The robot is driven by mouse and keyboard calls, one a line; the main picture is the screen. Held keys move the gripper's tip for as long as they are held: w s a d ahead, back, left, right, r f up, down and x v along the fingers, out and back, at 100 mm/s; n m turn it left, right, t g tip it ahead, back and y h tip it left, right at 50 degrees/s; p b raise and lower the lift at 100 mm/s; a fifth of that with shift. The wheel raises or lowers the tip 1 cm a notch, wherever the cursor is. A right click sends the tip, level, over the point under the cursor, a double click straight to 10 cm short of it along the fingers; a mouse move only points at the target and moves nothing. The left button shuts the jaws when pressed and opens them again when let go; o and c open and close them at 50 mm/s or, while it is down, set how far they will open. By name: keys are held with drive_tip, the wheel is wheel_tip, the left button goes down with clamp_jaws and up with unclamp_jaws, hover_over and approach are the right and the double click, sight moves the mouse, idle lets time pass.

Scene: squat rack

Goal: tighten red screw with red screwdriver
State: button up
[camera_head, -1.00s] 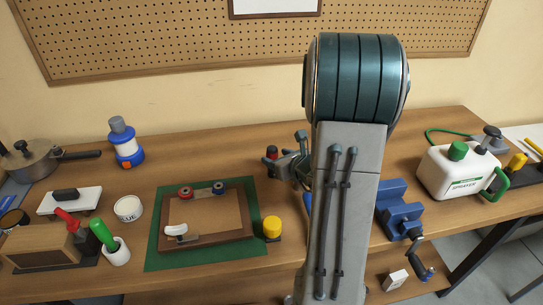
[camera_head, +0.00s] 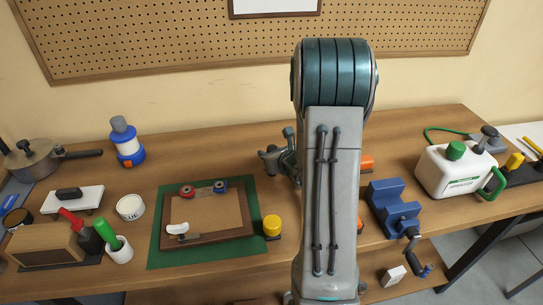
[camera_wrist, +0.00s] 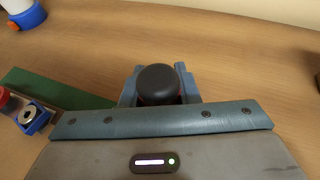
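The red screw (camera_head: 187,192) sits at the back left of the brown board (camera_head: 207,214) on the green mat (camera_head: 168,258). A sliver of the red screw shows at the left edge of the wrist view (camera_wrist: 5,101). My gripper (camera_head: 268,158) is above the table, right of the board and behind it. In the wrist view, my gripper (camera_wrist: 158,90) closes around a black-capped thing with a dark red rim, which seems to be the red screwdriver (camera_wrist: 157,84). Its shaft and tip are hidden.
A blue-based screw (camera_head: 219,187) is beside the red one. A white-handled piece (camera_head: 177,229) lies on the board's front left. A yellow knob (camera_head: 272,226) stands right of the mat. A blue vise (camera_head: 390,205) and white sprayer (camera_head: 455,170) stand to the right. My arm hides the table centre.

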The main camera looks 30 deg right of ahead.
drive_tip(key=shift+r, duration=0.15)
drive_tip(key=shift+r, duration=0.55)
drive_tip(key=s+d+r+b, duration=0.1)
drive_tip(key=s+d+r, duration=0.1)
drive_tip(key=d+r, duration=0.7)
drive_tip(key=shift+s+d+r, duration=0.3)
drive_tip(key=shift+s+d, duration=0.05)
drive_tip(key=shift+d, duration=0.85)
